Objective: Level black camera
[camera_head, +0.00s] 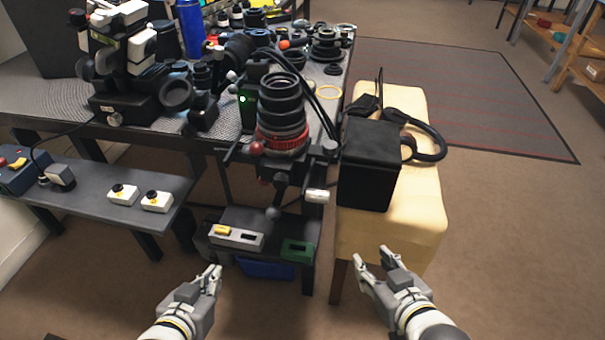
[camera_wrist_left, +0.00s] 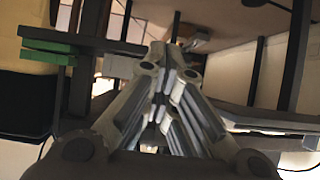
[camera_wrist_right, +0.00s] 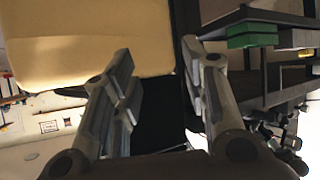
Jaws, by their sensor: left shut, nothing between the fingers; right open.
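What looks like the black camera (camera_head: 249,100) has a long black lens (camera_head: 281,100) with a red ring near its base. The lens points upward. It sits on a mount with a red knob and handles (camera_head: 318,196) at the front corner of the workbench. My left gripper (camera_head: 214,272) is shut and empty, in front of and below the mount. It also shows shut in the left wrist view (camera_wrist_left: 165,75). My right gripper (camera_head: 375,258) is open and empty, in front of the yellow stool, and its spread fingers show in the right wrist view (camera_wrist_right: 158,70). Neither gripper touches the camera.
A black box (camera_head: 368,165) with a strap or headphones (camera_head: 430,145) sits on the yellow stool (camera_head: 425,210). The workbench (camera_head: 225,125) holds several lenses and a microscope-like device (camera_head: 122,60). A low shelf (camera_head: 85,205) carries small white boxes.

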